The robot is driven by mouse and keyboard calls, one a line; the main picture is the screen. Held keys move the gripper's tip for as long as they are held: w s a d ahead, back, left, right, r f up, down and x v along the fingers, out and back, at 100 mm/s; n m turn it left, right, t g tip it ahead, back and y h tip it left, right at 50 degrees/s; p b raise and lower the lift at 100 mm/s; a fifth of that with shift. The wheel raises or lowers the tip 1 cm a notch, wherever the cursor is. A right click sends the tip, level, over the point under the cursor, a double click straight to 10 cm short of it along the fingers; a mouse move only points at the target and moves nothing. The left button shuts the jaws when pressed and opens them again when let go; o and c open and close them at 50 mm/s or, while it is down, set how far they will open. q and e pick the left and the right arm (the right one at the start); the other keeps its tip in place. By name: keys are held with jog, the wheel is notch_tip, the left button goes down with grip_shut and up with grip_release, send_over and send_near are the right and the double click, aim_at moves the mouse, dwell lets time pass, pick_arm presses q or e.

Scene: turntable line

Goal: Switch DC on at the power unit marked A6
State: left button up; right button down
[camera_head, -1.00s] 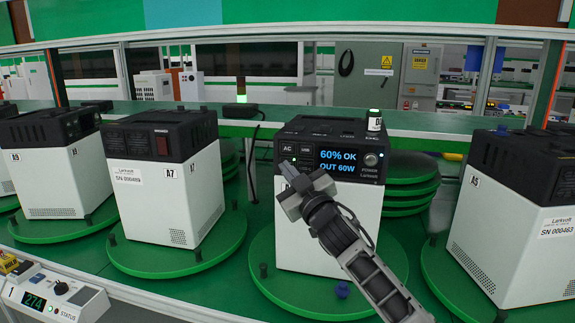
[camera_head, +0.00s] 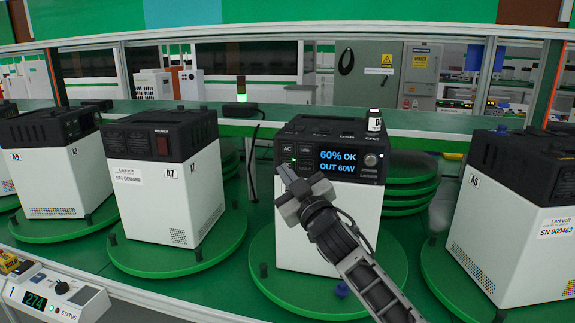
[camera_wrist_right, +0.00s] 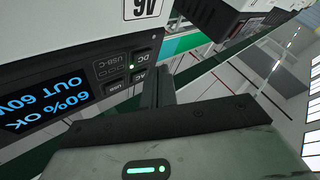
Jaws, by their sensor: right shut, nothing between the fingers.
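The power unit (camera_head: 325,225) has a white body and a black top with a lit screen (camera_head: 341,161) reading 60% OK, OUT 60W. In the right wrist view, upside down, its A6 label (camera_wrist_right: 143,8), DC button (camera_wrist_right: 142,57), AC button (camera_wrist_right: 139,76) and USB button (camera_wrist_right: 113,88) show. A green light (camera_wrist_right: 131,67) glows beside the DC and AC buttons; I cannot tell whose it is. My left gripper is not in view.
The unit stands on a green turntable (camera_head: 262,282) with small dark pegs. Similar units A7 (camera_head: 150,200), A9 (camera_head: 45,175) and A5 (camera_head: 515,230) stand on neighbouring turntables. A control box (camera_head: 55,295) sits at the front left.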

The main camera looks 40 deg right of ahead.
jog(key=s+a, duration=0.3)
jog(key=shift+a+p, duration=0.3)
jog(key=shift+p, duration=0.1)
dwell(0.6)
jog(key=s+a+f+g+y, duration=0.1)
jog(key=s+a+f+g, duration=0.3)
jog(key=f, duration=0.7)
jog(key=s+a+f+g+y, duration=0.2)
jog(key=s+a+f, duration=0.3)
jog(key=f, duration=0.7)
jog(key=s+a+f+g+y, duration=0.1)
jog(key=s+a+f+g, duration=0.1)
jog(key=s+a+f, duration=0.2)
jog(key=s+a+f+m+g+y, duration=0.1)
jog(key=s+a+f+g, duration=0.2)
jog(key=s+f, duration=0.6)
jog(key=s+a, duration=0.2)
jog(key=shift+s+a+m, duration=0.25)
jog(key=shift+s+m, duration=0.05)
